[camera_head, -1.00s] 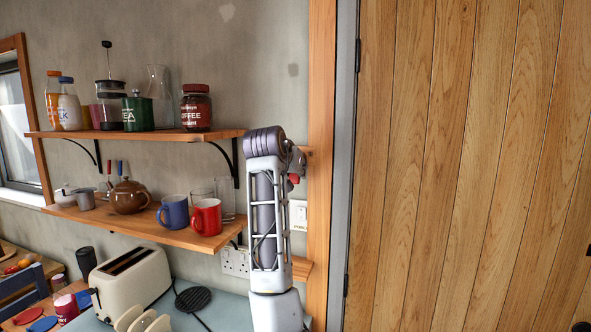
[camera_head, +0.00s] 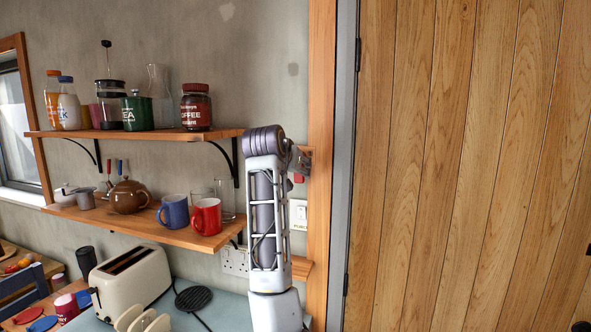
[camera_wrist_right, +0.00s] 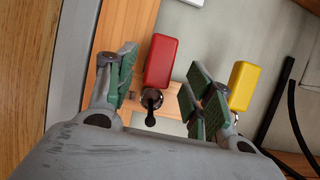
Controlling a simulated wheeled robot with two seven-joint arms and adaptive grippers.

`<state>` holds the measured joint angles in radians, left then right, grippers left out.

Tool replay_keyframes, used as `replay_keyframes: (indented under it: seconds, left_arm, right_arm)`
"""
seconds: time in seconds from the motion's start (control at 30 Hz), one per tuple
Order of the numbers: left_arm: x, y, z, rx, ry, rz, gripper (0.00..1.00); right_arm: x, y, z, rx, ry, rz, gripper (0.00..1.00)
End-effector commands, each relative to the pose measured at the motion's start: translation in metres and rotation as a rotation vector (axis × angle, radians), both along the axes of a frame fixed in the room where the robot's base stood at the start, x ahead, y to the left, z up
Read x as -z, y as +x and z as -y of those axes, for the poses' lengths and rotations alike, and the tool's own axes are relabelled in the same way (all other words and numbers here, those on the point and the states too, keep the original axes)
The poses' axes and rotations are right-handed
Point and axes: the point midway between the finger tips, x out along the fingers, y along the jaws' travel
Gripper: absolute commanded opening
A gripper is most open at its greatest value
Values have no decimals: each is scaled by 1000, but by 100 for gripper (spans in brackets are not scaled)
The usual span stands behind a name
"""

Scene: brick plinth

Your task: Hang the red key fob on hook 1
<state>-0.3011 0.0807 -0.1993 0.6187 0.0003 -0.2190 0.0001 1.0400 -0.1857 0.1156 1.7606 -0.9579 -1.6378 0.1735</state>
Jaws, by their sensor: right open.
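The red key fob (camera_wrist_right: 160,62) is in the right wrist view, with its metal ring (camera_wrist_right: 151,97) at a dark hook (camera_wrist_right: 152,104) on a wooden board (camera_wrist_right: 166,112). The ring appears to be around the hook; no hook number is readable. My right gripper (camera_wrist_right: 163,82) is open, its green-padded fingers apart on either side of the fob. In the head view a small part of the red fob (camera_head: 298,178) shows beside my right gripper (camera_head: 300,160), mostly hidden by my arm. My left gripper is in neither view.
A yellow fob (camera_wrist_right: 243,85) is close beyond the right finger in the wrist view. Shelves (camera_head: 140,226) with mugs and a teapot are left of my arm. A wall switch (camera_head: 298,214) is just below the gripper, and a wooden door (camera_head: 460,170) fills the right.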

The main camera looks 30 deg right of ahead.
Motion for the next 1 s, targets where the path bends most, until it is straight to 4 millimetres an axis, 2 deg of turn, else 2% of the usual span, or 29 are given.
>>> replay_keyframes:
  seconds: [0.27, 0.73, 1.0]
  left_arm:
    - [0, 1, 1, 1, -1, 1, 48]
    - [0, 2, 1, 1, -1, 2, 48]
    - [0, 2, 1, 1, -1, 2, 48]
  right_arm:
    - [-10, -14, -18, -2, 1, 3, 52]
    - [-38, -55, -65, -2, 0, 3, 52]
    - [-47, -68, -80, -1, 0, 2, 52]
